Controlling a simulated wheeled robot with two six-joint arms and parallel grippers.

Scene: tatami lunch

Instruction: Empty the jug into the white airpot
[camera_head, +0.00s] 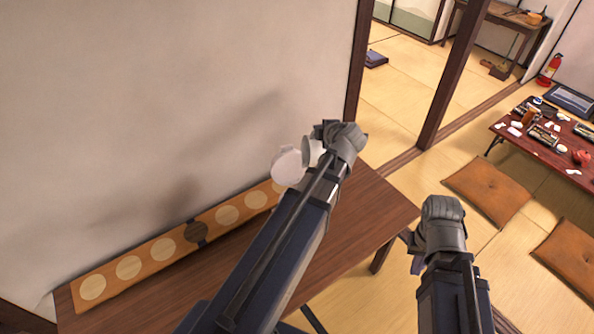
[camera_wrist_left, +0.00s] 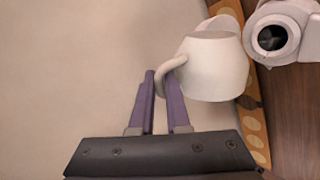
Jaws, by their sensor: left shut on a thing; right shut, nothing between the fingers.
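The white jug (camera_head: 289,165) is held up near the wall, left of my left arm. In the left wrist view the jug (camera_wrist_left: 214,68) appears tilted, and my left gripper (camera_wrist_left: 161,76) is shut on its handle. The white airpot (camera_wrist_left: 283,35) is just right of the jug there, a dark round opening in its top. In the head view the airpot (camera_head: 312,150) is mostly behind my left arm, which also hides the left fingers. My right gripper (camera_head: 416,263) is shut and empty, largely hidden by its arm, right of the table. The jug's contents are not visible.
A board with pale discs (camera_head: 162,249) lies along the wall on the brown wooden table (camera_head: 372,209). Orange floor cushions (camera_head: 487,190) and a low dark red table (camera_head: 548,146) with small items are at the right. Tatami floor is clear between them.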

